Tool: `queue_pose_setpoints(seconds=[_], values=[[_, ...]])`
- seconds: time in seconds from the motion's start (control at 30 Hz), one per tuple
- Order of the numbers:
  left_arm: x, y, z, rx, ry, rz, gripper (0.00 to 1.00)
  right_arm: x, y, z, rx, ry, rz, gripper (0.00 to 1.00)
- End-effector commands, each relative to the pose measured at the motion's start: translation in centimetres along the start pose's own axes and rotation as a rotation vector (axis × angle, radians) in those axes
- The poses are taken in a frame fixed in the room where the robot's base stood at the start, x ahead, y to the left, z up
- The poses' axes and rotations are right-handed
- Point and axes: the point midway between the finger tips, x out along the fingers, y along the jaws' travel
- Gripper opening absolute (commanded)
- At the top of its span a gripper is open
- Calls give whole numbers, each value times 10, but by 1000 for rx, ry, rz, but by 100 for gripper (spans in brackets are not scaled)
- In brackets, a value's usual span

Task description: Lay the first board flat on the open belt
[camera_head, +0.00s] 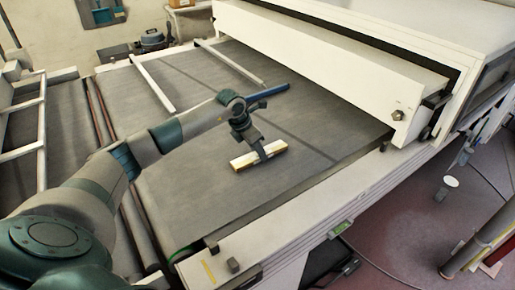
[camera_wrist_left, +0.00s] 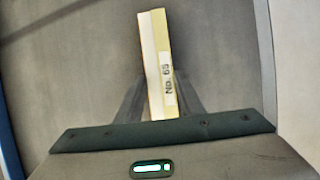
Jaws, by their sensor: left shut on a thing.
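The board (camera_head: 245,161) is a short, narrow piece, cream-white on one side and yellowish wood on another, over the middle of the grey belt (camera_head: 185,205). In the left wrist view the board (camera_wrist_left: 151,55) carries a label reading "No. 65". My left gripper (camera_head: 264,152) is shut on the board, its fingers pointing down at it; in the wrist view the fingers (camera_wrist_left: 156,100) meet around its near end. I cannot tell whether the board touches the belt or hangs just above it. My right gripper is not in view.
The white tunnel housing (camera_head: 330,60) stands over the belt's right side. White rails (camera_head: 152,84) cross the belt's far left part. A white frame edge (camera_head: 290,232) borders the front. The belt around the board looks clear.

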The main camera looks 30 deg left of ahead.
Motion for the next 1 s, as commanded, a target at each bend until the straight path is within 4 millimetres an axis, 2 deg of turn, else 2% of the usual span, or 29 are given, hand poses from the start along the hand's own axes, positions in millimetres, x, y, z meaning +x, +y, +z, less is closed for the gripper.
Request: queue_pose_setpoints(seconds=[0.27,0.3,0.33,0.37,0.8,1.0], values=[[3,0,-1,0,0,0,12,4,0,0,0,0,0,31],[2,0,-1,0,0,0,44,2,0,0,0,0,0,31],[1,0,-1,0,0,0,51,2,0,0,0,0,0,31],[1,0,-1,0,0,0,53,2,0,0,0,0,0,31],[-2,1,0,1,-1,1,53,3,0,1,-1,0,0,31],[-21,1,-1,2,-2,2,53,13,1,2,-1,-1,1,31]])
